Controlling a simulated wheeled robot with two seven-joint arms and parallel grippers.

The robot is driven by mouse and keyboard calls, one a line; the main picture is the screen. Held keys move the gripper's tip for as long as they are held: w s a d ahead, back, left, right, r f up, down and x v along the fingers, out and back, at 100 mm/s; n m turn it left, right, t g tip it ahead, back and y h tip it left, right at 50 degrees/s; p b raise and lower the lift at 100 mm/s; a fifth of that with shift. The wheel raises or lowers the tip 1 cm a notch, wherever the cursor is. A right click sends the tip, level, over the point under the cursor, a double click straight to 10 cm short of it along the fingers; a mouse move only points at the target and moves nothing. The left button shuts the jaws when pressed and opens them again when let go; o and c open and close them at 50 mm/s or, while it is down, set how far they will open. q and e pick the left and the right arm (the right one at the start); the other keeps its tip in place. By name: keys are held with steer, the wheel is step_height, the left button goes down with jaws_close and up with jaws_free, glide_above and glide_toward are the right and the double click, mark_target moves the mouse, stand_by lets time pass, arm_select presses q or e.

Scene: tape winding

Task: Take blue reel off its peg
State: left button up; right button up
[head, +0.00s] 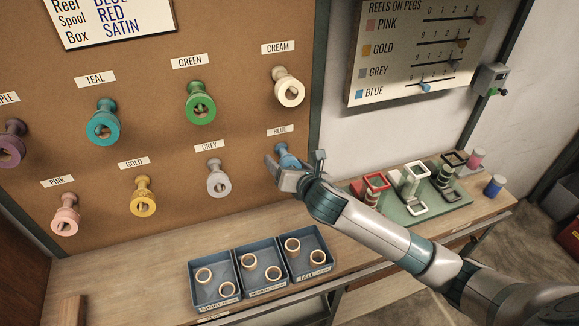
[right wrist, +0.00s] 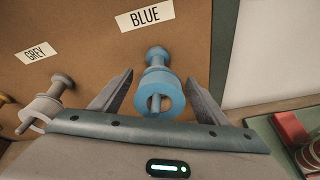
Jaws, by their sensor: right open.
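The blue reel (right wrist: 158,97) hangs on its peg under the BLUE label (right wrist: 144,16) on the brown pegboard. In the right wrist view my right gripper (right wrist: 157,92) is open, with one finger on each side of the reel and gaps showing between. In the head view my right gripper (head: 296,168) is at the board and covers most of the blue reel (head: 285,153); only its upper part shows. My left gripper is not in view.
The grey reel (head: 218,180) hangs left of the blue one, and the cream reel (head: 289,88) hangs above it. Below, the bench holds blue trays (head: 264,263) of rings. At the right stand a green mat (head: 402,213) with frames and a blue spool (head: 495,186).

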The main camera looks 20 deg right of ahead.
steer(key=shift+c, duration=0.3)
steer(key=c, duration=1.1)
steer(key=shift+o, duration=0.2)
steer(key=shift+r, duration=0.1)
steer(key=shift+r+b, duration=0.4)
steer(key=shift+r, duration=0.1)
steer(key=s+d+b, duration=0.1)
steer(key=s+b, duration=0.1)
steer(key=s, duration=1.6)
steer(key=shift+d+r, duration=0.15)
steer(key=shift+d, duration=0.25)
steer(key=shift+w+b, duration=0.2)
steer(key=shift+b, duration=0.15)
